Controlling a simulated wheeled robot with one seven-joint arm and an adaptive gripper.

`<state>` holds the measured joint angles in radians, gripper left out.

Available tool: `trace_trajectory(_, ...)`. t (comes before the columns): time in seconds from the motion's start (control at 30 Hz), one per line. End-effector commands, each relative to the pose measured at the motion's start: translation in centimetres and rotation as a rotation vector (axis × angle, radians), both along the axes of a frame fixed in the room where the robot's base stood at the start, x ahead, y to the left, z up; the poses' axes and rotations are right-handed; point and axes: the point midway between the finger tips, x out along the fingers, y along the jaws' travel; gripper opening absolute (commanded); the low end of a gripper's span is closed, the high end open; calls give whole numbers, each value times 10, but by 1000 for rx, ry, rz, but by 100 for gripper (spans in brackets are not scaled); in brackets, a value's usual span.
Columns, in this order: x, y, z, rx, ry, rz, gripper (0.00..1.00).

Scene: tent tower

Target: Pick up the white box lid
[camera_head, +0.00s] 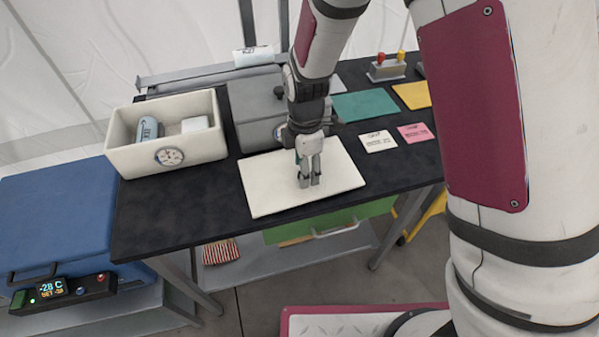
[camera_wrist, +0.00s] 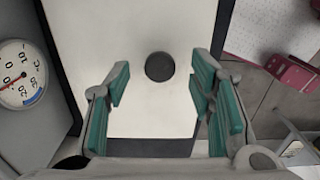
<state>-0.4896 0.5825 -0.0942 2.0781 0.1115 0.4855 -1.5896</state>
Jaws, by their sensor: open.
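The white box lid (camera_head: 262,190) lies flat on the black table, near its front edge, in the head view. In the wrist view the lid (camera_wrist: 150,30) fills the middle, with a dark round knob (camera_wrist: 159,66) on it. My gripper (camera_head: 309,180) is over the lid, fingers pointing down. In the wrist view my gripper (camera_wrist: 158,92) is open and empty, its green-padded fingers at either side of the knob in the picture. The fingers hide the knob in the head view. I cannot tell the exact height above the lid.
An open white box (camera_head: 140,168) with a dial stands left of the lid, holding a blue cylinder (camera_head: 148,129) and a white block (camera_head: 195,124). A grey case (camera_head: 252,105) is behind the lid. Cards and a green mat (camera_head: 365,104) lie right. The table's front left (camera_head: 165,215) is clear.

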Motion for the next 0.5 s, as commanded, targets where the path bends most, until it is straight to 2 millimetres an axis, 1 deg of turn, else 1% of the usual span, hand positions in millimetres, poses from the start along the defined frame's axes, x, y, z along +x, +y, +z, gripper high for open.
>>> trace_trajectory(0.1,-1,1,-15,-2,3,0,49)
trace_trajectory(0.2,0,1,-24,-1,1,-1,49)
trace_trajectory(0.3,0,1,-28,-1,1,-1,49)
trace_trajectory(0.5,0,1,-28,0,0,0,49)
